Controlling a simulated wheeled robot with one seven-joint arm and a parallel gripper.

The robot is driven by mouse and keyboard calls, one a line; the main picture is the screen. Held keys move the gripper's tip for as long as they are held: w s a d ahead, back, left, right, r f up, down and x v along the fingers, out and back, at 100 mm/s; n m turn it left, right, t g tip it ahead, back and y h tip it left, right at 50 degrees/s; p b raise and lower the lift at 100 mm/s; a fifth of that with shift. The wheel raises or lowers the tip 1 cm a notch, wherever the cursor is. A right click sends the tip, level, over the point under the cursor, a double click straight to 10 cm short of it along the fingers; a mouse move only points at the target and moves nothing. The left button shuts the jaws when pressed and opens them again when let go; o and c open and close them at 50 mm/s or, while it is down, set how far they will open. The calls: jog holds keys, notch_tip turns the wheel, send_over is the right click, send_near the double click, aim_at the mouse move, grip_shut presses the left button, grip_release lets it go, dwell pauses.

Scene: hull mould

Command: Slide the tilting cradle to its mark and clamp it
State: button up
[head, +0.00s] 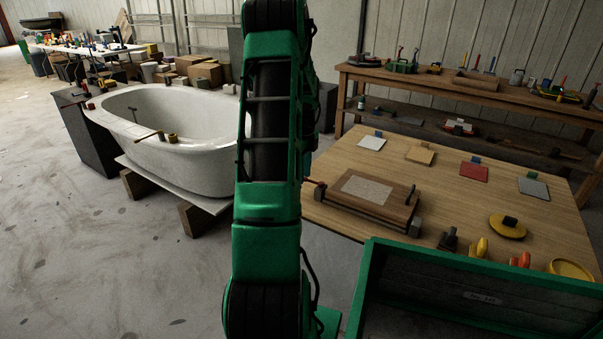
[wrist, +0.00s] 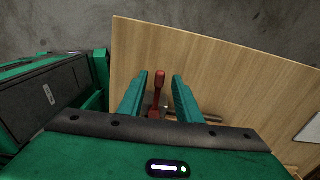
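The tilting cradle (head: 400,207) looks like a low wooden frame with a pale rectangle on top. It sits on the left part of the wooden table. A red handle (head: 314,182) shows at its left end, partly behind my arm; a dark upright knob stands at its right end. In the wrist view, my gripper (wrist: 160,75) is open, with a finger on each side of a red handle (wrist: 159,83). Neither finger visibly touches it; I cannot tell the depth. A dark rod lies beside it. My gripper is hidden in the head view. I cannot make out the mark.
The table (head: 455,215) holds several coloured squares along its back, a yellow disc (head: 508,226), a yellow ring (head: 571,269) and small orange pieces at the front. A workbench (head: 455,82) with tools stands behind. A white tub (head: 190,140) on blocks stands left; floor is clear in front.

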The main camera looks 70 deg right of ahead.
notch_tip(320, 180, up, 11)
jog(key=shift+f, duration=0.15)
dwell(0.4)
jog(key=shift+w, duration=0.1)
dwell(0.4)
jog(key=w+a+r+n, duration=0.2)
jog(key=w+a+n, duration=0.15)
jog(key=a, duration=0.35)
jog(key=w+a+r+n, duration=0.25)
jog(key=a+n, duration=0.25)
jog(key=a, duration=0.3)
jog(key=w+a+r+n, duration=0.2)
jog(key=w+a+n, duration=0.25)
jog(key=a, duration=0.25)
jog(key=s+a+f+n, duration=0.1)
jog(key=s+a+n, duration=0.3)
jog(key=a+n, duration=0.5)
jog(key=s+a+f+n, duration=0.1)
jog(key=s+a+n, duration=0.3)
jog(key=a+n, duration=0.5)
jog(key=a, duration=0.6)
jog(key=shift+a+f+n, duration=0.3)
jog(key=shift+a, duration=0.05)
